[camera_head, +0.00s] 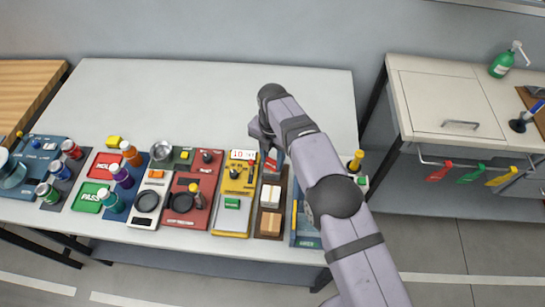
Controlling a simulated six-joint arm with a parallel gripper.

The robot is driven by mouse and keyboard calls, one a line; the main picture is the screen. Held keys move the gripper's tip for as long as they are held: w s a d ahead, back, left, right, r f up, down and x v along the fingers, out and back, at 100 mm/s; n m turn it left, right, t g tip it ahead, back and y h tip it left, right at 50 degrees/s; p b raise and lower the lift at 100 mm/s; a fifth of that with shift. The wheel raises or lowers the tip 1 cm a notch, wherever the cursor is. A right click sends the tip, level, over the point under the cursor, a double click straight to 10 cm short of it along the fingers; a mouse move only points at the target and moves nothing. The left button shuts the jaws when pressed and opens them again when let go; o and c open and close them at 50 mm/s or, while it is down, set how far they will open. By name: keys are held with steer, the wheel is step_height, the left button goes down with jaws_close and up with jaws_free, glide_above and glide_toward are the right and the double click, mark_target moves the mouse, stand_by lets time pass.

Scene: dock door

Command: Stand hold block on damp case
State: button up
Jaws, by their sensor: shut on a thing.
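My gripper (266,147) is over the top end of a narrow brown tray (258,234), partly hidden by my own arm. It is shut on a small red block (271,161) with a pale patch, which looks like the hold block. The block is above or at the tray's top end; I cannot tell whether it touches anything. Lower in the tray sit a pale case (270,196) and a tan cardboard case (270,223). No readable mark shows which one is damp. A third case under the gripper could be hidden.
Left of the tray is a yellow and grey station (232,219) with a small green block (232,203). Farther left are a red HOLD tray (103,165), a green PASS tray (90,196) and several coloured cans. A blue board (304,236) lies right. The table's back (200,95) is clear.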

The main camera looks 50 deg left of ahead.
mark_target(272, 159)
steer(key=shift+f, duration=0.15)
steer(key=o, duration=1)
steer(key=shift+r, duration=0.2)
steer(key=shift+r, duration=6.05)
